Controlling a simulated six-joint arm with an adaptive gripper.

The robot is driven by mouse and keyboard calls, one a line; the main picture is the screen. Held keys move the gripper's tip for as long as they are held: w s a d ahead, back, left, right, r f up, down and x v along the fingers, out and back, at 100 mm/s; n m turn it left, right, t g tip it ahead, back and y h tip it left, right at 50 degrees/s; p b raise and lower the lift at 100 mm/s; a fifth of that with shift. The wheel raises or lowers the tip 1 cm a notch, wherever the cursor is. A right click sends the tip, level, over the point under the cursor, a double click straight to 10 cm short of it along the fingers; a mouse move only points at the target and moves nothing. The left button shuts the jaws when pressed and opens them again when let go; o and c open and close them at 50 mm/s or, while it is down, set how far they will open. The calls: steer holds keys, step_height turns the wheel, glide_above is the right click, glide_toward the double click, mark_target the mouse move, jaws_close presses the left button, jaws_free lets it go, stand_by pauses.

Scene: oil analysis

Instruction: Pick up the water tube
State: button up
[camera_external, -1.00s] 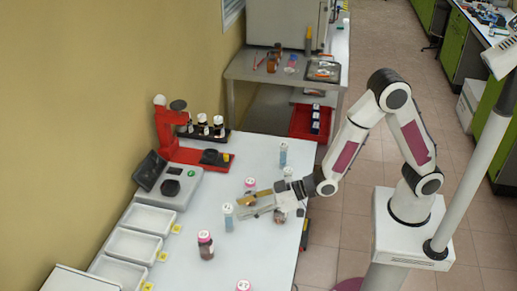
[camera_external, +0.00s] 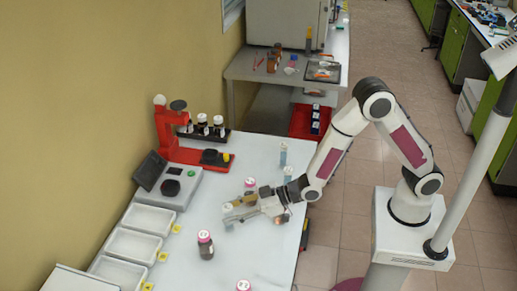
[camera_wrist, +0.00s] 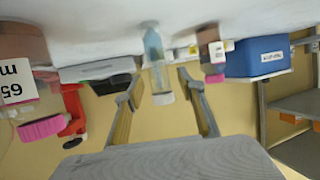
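A clear tube with pale blue contents and a white cap stands on the white table; I cannot read a label on it. In the wrist view, which is upside down, this tube (camera_wrist: 155,50) lies between the two spread fingers of my gripper (camera_wrist: 158,88), with a gap on both sides. In the external view, my gripper (camera_external: 232,212) is low over the table at the tube (camera_external: 228,210), which it partly hides. My gripper is open and holds nothing. Two similar tubes, one (camera_external: 283,154) and another (camera_external: 288,174), stand farther back.
Pink-capped jars stand near my gripper: one behind (camera_external: 250,184), one in front (camera_external: 205,245), one at the front edge (camera_external: 243,286). A scale (camera_external: 178,188), white trays (camera_external: 133,246) and a red stand (camera_external: 195,155) line the left side. A blue box (camera_wrist: 258,57) shows in the wrist view.

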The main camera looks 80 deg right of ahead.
stand_by(0.4)
steer(key=c, duration=1)
steer(key=shift+c, duration=0.2)
steer(key=shift+r, duration=0.15)
steer(key=shift+r, duration=4.9)
